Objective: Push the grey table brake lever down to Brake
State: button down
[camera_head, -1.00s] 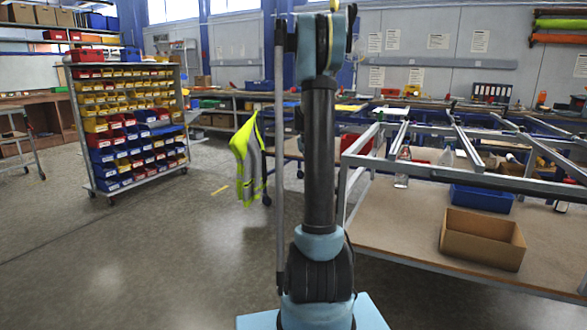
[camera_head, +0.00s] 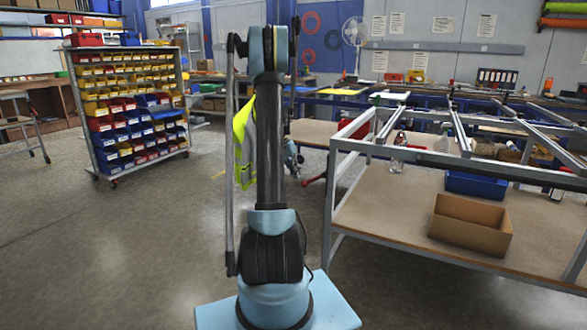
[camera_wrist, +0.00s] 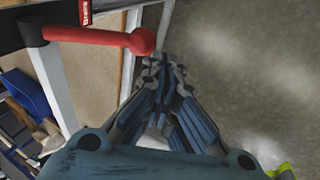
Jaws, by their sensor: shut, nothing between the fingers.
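In the wrist view a red lever (camera_wrist: 95,37) with a round knob runs from a dark pivot at the left to just beyond my fingertips. In the head view my gripper (camera_head: 294,160) shows small behind my arm, near a red part (camera_head: 316,178) at the grey table frame's left end.
The grey metal table frame (camera_head: 345,145) stands at the right, with an open cardboard box (camera_head: 470,225) and a blue bin (camera_head: 480,184) on its lower shelf. A yellow vest (camera_head: 244,140) hangs behind my arm. Open floor lies left, before the bin rack (camera_head: 130,110).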

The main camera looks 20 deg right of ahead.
jog(key=shift+a+x, duration=0.25)
jog(key=shift+x, duration=1.05)
jog(key=shift+f, duration=0.15)
jog(key=w+a+r, duration=0.7)
jog(key=a, duration=0.2)
jog(key=shift+w+r, duration=0.25)
jog(key=shift+r, duration=0.05)
jog(key=shift+a, duration=0.1)
